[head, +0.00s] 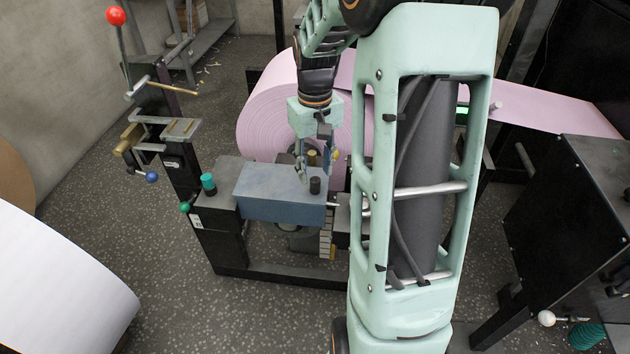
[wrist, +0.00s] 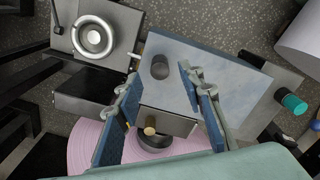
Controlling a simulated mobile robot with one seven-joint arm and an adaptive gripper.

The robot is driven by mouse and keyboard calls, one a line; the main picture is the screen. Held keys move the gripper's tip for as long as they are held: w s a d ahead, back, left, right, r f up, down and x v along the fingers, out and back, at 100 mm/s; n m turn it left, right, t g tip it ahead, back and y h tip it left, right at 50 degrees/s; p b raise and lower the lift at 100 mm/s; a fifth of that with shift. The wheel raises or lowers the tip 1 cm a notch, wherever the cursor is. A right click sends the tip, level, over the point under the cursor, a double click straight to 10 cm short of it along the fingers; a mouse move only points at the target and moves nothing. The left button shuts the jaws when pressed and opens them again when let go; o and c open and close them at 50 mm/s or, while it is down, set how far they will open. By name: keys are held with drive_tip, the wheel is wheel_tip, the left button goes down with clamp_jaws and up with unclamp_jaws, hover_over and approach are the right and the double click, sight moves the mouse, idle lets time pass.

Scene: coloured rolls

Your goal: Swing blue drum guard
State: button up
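The blue drum guard (head: 275,193) is a blue-grey box-shaped cover on the black machine stand, in front of the pink roll. A short black knob (head: 315,185) stands on its right end. In the wrist view the guard (wrist: 205,62) runs from upper left to right, with the knob (wrist: 160,67) near its left end. My gripper (head: 314,172) points down over that end. In the wrist view its blue-padded fingers (wrist: 162,82) are spread wide, one on each side of the knob, with nothing held between them. I cannot tell how far the fingertips are above the guard.
A large pink roll (head: 270,112) stands behind the guard. A teal knob (head: 208,183) is at the stand's left. A lever with a red ball (head: 116,16) rises at the upper left. A white roll (head: 60,285) lies at the lower left; bare floor separates it from the stand.

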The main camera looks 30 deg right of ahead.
sight(315, 179)
drive_tip(key=shift+f, duration=2.2)
drive_tip(key=shift+c, duration=0.3)
clamp_jaws()
